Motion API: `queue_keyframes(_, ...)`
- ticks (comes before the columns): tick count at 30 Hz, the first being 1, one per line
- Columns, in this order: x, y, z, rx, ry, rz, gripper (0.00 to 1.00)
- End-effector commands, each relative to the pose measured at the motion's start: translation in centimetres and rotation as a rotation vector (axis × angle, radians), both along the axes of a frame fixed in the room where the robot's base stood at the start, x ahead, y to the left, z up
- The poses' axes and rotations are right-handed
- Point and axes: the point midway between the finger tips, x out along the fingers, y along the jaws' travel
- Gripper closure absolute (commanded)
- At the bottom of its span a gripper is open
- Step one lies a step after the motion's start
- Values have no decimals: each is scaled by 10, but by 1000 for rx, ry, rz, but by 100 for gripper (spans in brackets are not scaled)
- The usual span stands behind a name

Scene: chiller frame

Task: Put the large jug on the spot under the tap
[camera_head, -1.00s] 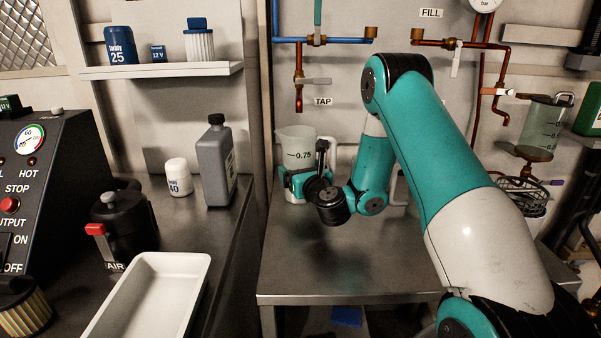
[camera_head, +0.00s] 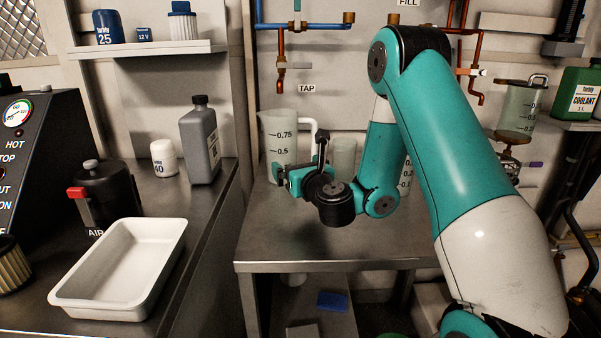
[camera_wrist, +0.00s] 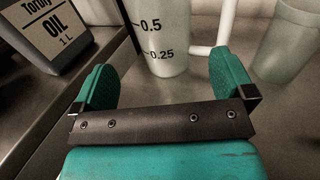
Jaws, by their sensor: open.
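The large jug (camera_head: 281,140) is pale and translucent, with 0.75 and 0.5 marks and a white handle on its right. It stands upright on the metal bench, below the tap (camera_head: 281,82) and its TAP label; the spot beneath it is hidden. My gripper (camera_head: 288,178) is low in front of the jug. In the wrist view the jug (camera_wrist: 160,35) stands ahead, between the lines of my open fingers (camera_wrist: 165,82). Nothing is held between them, and the jug looks clear of them.
A smaller translucent jug (camera_head: 343,154) stands right of the large jug; another marked vessel (camera_head: 406,176) is partly behind my arm. The grey oil bottle (camera_head: 200,142) stands to the left, also in the wrist view (camera_wrist: 62,35). The bench front (camera_head: 300,238) is clear.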

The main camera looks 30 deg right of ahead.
Motion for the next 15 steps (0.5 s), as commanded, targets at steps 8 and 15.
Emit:
queue_keyframes(8, -4, 11, 6, -39, 2, 37, 0)
queue_keyframes(15, -31, 157, 52, -726, -19, 606, 0)
